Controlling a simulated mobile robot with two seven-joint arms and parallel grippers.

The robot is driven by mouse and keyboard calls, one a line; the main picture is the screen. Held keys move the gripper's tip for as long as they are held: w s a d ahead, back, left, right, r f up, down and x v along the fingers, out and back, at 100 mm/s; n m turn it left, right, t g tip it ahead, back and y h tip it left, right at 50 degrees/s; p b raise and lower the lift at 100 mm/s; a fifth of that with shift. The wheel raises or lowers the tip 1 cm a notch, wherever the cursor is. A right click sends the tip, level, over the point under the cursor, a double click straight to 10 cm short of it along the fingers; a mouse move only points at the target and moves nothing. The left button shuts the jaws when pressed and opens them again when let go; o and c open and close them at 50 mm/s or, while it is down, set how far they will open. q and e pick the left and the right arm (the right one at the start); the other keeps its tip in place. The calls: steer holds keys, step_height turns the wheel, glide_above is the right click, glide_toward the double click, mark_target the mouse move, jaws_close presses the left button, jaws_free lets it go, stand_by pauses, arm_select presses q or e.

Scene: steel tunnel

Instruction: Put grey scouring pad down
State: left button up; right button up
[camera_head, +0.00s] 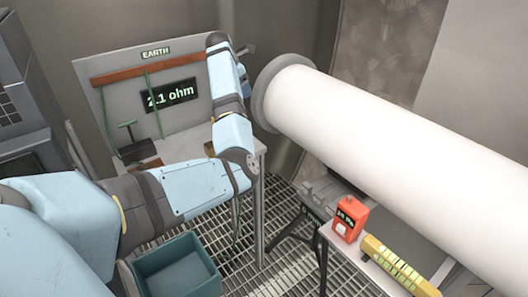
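I cannot make out the grey scouring pad anywhere in the head view. My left arm comes in from the left, bends above the bench and reaches up in front of the grey panel (112,97). A small dark part beside the arm's upper end, near the left end of the white cylinder (400,150), may be my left gripper (246,50). It is too small to tell whether its fingers are open or hold something. My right gripper is not in view.
The panel carries an "EARTH" sign (156,52) and a "2.1 ohm" display (172,95). A teal bin (178,268) stands on the grated floor (283,270). An orange-red device (349,219) and a yellow block (398,267) sit on a bench at lower right.

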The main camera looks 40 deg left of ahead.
arm_select(q)
steer(key=shift+w+d+f, duration=0.1)
steer(key=shift+d+f, duration=0.05)
steer(key=shift+f, duration=0.05)
step_height(320, 180, down, 20)
steer(key=shift+r+b, duration=0.25)
steer(key=shift+b, duration=0.15)
steer(key=shift+d+f, duration=0.1)
steer(key=shift+f, duration=0.05)
